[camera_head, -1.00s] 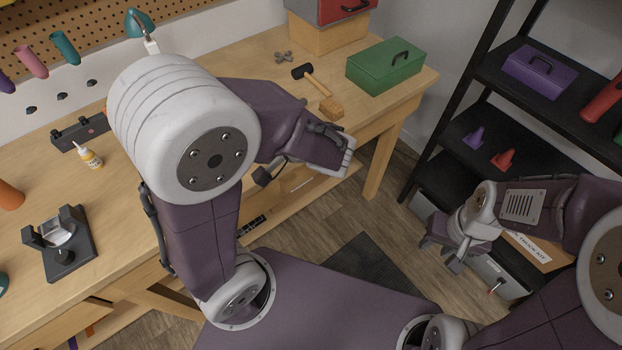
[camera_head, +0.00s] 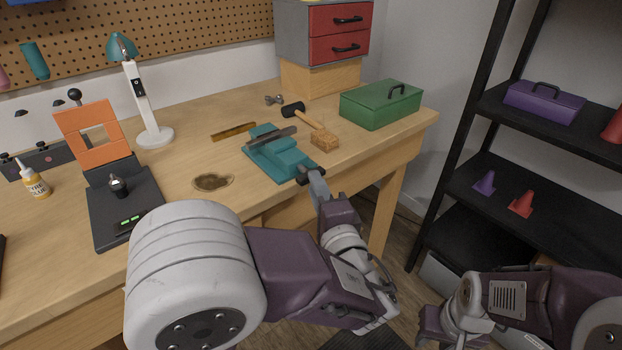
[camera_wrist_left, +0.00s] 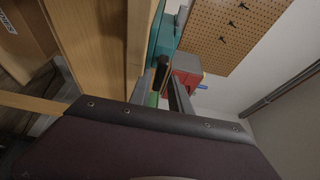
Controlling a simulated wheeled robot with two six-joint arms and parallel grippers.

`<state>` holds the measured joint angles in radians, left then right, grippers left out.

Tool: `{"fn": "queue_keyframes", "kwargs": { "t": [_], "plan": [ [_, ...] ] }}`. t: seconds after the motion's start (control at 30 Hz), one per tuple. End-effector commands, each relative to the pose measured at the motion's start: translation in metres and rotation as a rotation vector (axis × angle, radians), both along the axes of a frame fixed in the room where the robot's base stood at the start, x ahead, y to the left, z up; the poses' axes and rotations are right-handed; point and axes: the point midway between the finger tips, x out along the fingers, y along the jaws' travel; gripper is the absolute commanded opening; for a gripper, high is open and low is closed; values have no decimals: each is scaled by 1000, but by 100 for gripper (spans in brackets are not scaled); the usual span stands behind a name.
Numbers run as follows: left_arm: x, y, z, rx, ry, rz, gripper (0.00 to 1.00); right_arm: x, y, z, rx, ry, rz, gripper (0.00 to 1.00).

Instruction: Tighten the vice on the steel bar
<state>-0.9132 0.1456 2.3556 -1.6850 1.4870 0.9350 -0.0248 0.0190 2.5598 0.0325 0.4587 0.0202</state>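The teal vice (camera_head: 272,162) stands near the bench's front edge in the head view. A grey steel bar (camera_head: 271,136) lies across it at the jaws; I cannot tell how firmly the jaws hold it. The vice's black handle (camera_head: 303,180) is at its near end. My left gripper (camera_head: 317,185) is at this handle. In the left wrist view the fingers (camera_wrist_left: 160,92) stand apart, with the black handle (camera_wrist_left: 161,72) between or just beyond them. I cannot see clear contact. My right gripper (camera_head: 432,332) is low at right, its fingertips partly cut off, away from the vice.
A wooden block (camera_head: 325,143), a mallet (camera_head: 304,115) and a green toolbox (camera_head: 381,106) lie right of the vice. A brass-coloured strip (camera_head: 233,131) lies behind it. A white lamp (camera_head: 155,138) and an orange-framed stand (camera_head: 93,133) are at left. A black shelf (camera_head: 465,147) stands at right.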

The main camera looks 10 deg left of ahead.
Motion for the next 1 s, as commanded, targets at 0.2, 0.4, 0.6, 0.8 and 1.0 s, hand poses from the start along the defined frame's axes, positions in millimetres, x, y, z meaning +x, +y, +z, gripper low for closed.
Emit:
{"fn": "queue_keyframes", "kwargs": {
  "t": [0.2, 0.4, 0.6, 0.8, 1.0],
  "plan": [
    [31, 18, -1, 0, 1, 2, 24, 0, 0, -3, 0, 0, 0, 36],
    [37, 21, 0, 0, 1, -1, 24, 0, 0, -3, 0, 0, 0, 36],
    [37, 21, 0, 0, 1, -1, 7, 0, 0, -3, 0, 0, 0, 36],
    [37, 21, 0, 0, 1, -1, 0, 0, 0, -3, 0, 0, 0, 36],
    [37, 21, 1, 20, 29, 0, 0, 0, 0, 3, 0, 0, 0, 36]
  ]
}}
